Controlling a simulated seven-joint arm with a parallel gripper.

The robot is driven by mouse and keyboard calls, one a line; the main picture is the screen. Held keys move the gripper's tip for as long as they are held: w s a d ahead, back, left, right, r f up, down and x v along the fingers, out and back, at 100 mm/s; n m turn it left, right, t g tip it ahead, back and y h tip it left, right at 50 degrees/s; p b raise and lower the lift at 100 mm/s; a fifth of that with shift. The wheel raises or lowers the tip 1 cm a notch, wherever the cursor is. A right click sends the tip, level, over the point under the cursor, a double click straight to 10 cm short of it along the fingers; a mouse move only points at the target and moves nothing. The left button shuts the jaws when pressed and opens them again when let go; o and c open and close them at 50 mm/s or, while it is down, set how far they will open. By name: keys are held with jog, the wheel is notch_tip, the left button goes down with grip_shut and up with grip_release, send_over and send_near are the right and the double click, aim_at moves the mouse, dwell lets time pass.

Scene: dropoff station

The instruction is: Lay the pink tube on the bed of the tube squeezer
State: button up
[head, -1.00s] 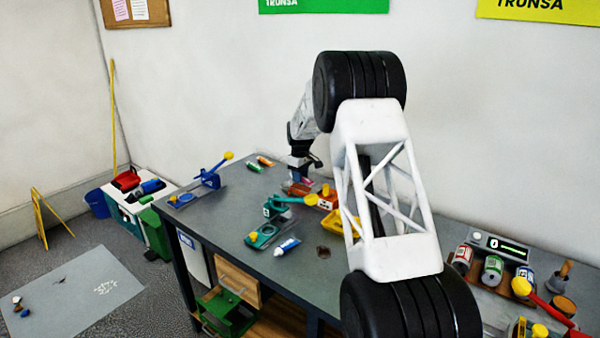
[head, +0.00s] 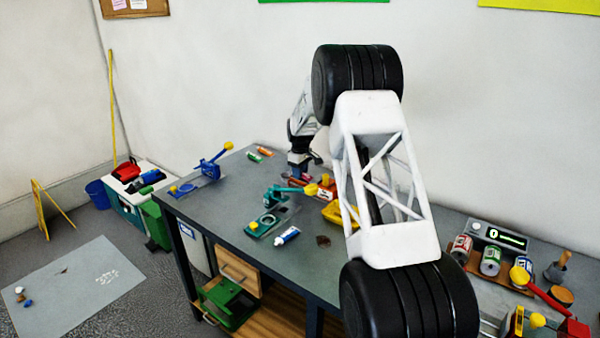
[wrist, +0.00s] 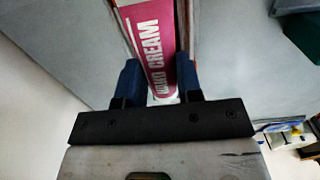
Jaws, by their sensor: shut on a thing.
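My gripper (wrist: 158,72) is shut on the pink tube (wrist: 152,35), whose label reads "HAND CREAM". The tube lies lengthwise between the blue fingers in the wrist view and runs out past the top edge, so its far end is hidden. Pale narrow strips flank it; I cannot tell whether it touches the surface below. In the head view my gripper (head: 299,170) is low over the far part of the bench, and the tube is hard to pick out there. A teal device with a lever (head: 284,192) stands just in front; I cannot tell which device is the tube squeezer.
A blue lever device (head: 211,170) is at the bench's left end. A blue-and-white tube (head: 287,236) lies near the front edge. A yellow tray (head: 333,213) is right of my gripper. Cans (head: 490,260) stand at far right.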

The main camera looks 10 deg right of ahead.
dwell(0.8)
jog(key=o, duration=0.8)
jog(key=shift+c, duration=0.2)
jog(key=shift+r, duration=0.15)
jog(key=shift+r, duration=3.4)
